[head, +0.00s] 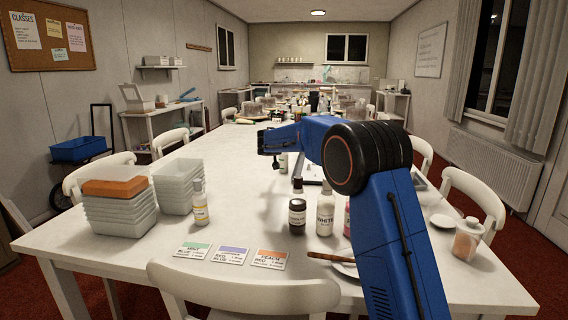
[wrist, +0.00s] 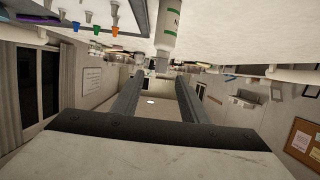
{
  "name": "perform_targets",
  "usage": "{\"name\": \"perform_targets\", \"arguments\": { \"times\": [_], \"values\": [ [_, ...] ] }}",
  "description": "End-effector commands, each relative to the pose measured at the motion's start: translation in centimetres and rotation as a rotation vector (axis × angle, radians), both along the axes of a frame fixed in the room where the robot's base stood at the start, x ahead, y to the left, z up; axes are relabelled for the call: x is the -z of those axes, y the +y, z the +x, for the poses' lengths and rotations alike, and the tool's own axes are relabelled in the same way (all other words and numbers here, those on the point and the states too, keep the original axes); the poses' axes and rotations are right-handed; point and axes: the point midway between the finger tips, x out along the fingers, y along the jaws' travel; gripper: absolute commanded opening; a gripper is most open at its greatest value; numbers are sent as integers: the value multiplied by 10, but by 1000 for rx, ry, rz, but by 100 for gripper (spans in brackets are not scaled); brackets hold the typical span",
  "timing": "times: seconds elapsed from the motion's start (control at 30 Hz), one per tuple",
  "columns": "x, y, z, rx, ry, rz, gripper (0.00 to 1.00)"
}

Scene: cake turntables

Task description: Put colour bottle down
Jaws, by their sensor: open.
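A white bottle with a green label (wrist: 170,20) stands on the table, seen upside down at the top of the wrist view. My gripper (wrist: 160,78) is open, and the bottle's cap is near the gap between its fingertips. I cannot tell whether the fingers touch it. In the head view a small bottle (head: 283,163) shows just below my gripper (head: 269,162). Nearer on the table stand a dark bottle (head: 297,216), a bottle marked WHITE (head: 325,214), a pink bottle (head: 347,222) partly hidden by my arm, and a yellow-labelled bottle (head: 200,204).
Stacked clear tubs with an orange lid (head: 115,187) stand at the left of the white table (head: 110,255). Colour cards (head: 231,255) lie in front. A jar (head: 467,240) stands at the right edge. Turntables and cakes crowd the far end; the left-middle tabletop is clear.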

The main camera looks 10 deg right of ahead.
Motion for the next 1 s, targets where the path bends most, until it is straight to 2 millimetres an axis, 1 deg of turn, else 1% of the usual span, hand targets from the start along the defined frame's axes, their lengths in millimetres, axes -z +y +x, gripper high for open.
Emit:
{"name": "perform_targets", "arguments": {
  "times": [0.03,0.1,0.5,0.63,0.87,1.0],
  "values": [
    [4,-3,9,2,2,1,40],
    [8,-7,20,3,2,2,40],
    [26,-26,77,3,1,2,40],
    [29,-29,88,3,0,2,40],
    [32,-32,97,2,0,2,40],
    [36,-34,111,2,0,3,40]
  ]
}}
